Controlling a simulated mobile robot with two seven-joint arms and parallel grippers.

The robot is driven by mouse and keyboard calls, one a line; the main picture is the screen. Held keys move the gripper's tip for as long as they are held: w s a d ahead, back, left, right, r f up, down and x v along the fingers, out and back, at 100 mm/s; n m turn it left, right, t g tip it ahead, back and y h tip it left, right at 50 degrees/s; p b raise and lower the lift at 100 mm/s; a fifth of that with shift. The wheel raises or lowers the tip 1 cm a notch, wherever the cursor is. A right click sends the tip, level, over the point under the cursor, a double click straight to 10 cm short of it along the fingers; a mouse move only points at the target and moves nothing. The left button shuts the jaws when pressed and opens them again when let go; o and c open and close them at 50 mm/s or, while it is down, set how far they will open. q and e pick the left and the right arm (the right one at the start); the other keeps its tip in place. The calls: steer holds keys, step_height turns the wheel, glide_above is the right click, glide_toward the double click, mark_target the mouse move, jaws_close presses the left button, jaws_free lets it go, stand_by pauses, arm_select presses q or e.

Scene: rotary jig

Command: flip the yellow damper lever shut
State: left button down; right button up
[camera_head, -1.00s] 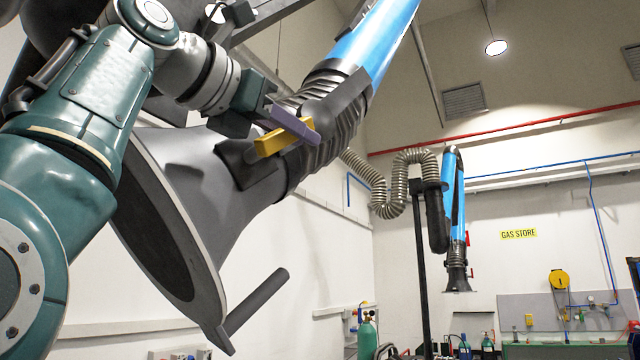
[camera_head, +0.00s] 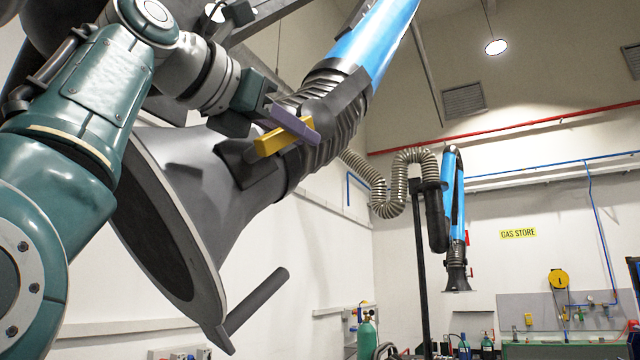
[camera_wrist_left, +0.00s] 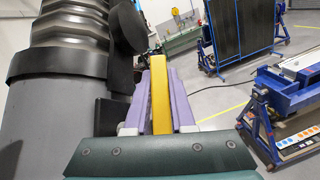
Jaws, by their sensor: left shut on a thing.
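The yellow damper lever (camera_head: 277,142) sits on the side of the grey extraction hood (camera_head: 215,190), near the ribbed hose collar. In the left wrist view the lever (camera_wrist_left: 159,95) runs lengthwise between the two purple fingers. My left gripper (camera_head: 296,124) is shut on the lever. Its fingers (camera_wrist_left: 160,108) lie along both sides of the lever in the wrist view. The lever's pivot is partly hidden by a dark bracket. My right gripper is not in view.
A blue duct tube (camera_head: 375,42) rises from the ribbed hose (camera_head: 322,100). A dark handle bar (camera_head: 257,300) sticks out from the hood's rim. A second blue extraction arm (camera_head: 453,200) hangs further back. Open room lies to the right.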

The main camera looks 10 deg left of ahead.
arm_select(q)
steer(key=shift+w+d+f+m+g+y, duration=0.1)
steer(key=shift+f+m+g+y, duration=0.05)
steer(key=shift+g+y, duration=0.25)
steer(key=shift+w+d+f+m+g+y, duration=0.15)
steer(key=shift+g+y, duration=0.15)
steer(key=shift+g, duration=0.2)
steer(key=shift+f+g+y, duration=0.4)
steer(key=shift+g+y, duration=0.1)
steer(key=shift+g, duration=0.4)
steer(key=c, duration=0.8)
jaws_free()
steer(key=shift+o, duration=0.2)
